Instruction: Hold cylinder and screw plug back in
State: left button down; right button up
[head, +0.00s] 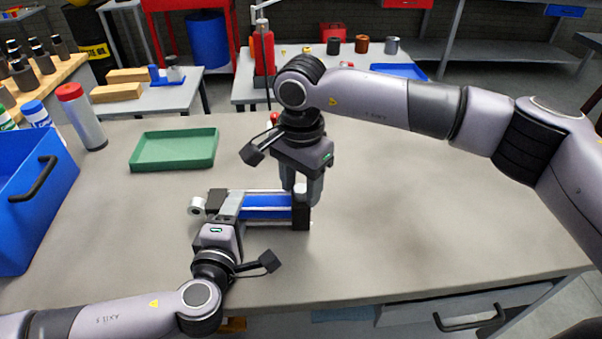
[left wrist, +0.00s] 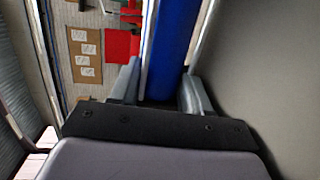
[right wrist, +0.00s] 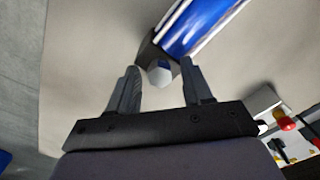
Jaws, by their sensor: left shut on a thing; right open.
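The blue cylinder (head: 267,207) lies on the workbench between dark end blocks, with silver rods along it. My left gripper (head: 228,205) is shut around its body near the left end; the blue body also shows between the fingers in the left wrist view (left wrist: 172,50). My right gripper (head: 301,192) points down over the right end block (head: 301,214). It is open. In the right wrist view, a pale hexagonal plug (right wrist: 159,73) shows at the end block, beyond and between the open fingers (right wrist: 157,85). Whether the plug is seated is not clear.
A green tray (head: 175,150) sits behind the cylinder to the left. A blue bin (head: 30,205) and a red-capped bottle (head: 82,115) stand at the left. The bench (head: 430,210) is clear to the right. A red-topped item behind my right gripper is mostly hidden.

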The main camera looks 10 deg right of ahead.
grip_shut()
jog(key=m, duration=1.3)
jog(key=shift+m, duration=0.3)
jog(key=m, duration=0.4)
jog(key=shift+o, duration=0.5)
grip_release()
